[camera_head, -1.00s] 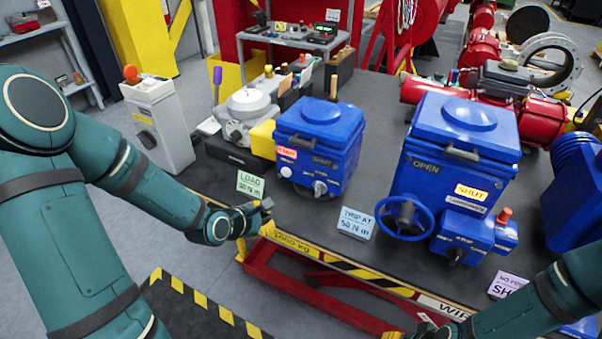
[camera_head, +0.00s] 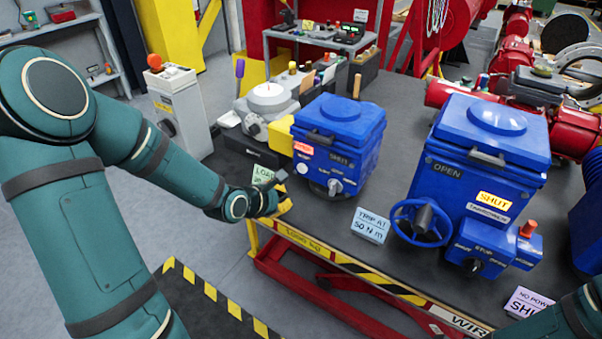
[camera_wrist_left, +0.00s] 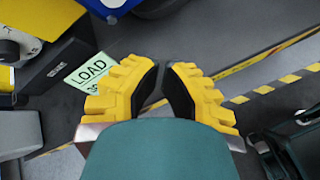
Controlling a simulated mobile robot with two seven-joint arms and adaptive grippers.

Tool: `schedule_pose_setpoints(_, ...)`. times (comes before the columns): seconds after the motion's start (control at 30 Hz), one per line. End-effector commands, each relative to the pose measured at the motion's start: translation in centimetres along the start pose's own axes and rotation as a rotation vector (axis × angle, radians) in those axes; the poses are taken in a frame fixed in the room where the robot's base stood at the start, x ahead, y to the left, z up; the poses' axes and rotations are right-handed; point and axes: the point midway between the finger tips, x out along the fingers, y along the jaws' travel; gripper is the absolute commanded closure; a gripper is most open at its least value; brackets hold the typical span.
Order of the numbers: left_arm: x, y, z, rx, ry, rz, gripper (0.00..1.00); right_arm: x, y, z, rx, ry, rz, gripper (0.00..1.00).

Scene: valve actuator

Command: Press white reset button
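The small blue actuator box (camera_head: 338,142) stands on the dark bench top. Its front has a lit red label (camera_head: 302,148), a small round white button (camera_head: 302,168) below it, and a grey-white knob (camera_head: 335,187) to the right. My left gripper (camera_head: 284,192) is in front and to the left of this box, near the bench edge and apart from the button. In the left wrist view its yellow fingers (camera_wrist_left: 162,78) are almost together, with a narrow gap and nothing between them. My right gripper is out of view; only part of that arm shows at the lower right.
A green LOAD card (camera_head: 263,174) stands just behind the left gripper. A blue TRIP AT card (camera_head: 371,225) is to the right. A larger blue actuator (camera_head: 480,165) with a handwheel (camera_head: 421,222) stands farther right. A yellow block (camera_head: 280,135) is beside the small box.

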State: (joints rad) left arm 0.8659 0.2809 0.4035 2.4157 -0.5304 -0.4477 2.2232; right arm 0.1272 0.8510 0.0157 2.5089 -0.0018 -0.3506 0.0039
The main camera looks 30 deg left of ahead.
Motion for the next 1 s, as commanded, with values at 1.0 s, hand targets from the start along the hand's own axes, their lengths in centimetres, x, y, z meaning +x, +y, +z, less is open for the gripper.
schedule_pose_setpoints(1.0, 5.1, 2.7, 2.7, -0.002, 0.0, 0.0, 1.0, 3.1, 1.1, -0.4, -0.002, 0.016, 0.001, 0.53)
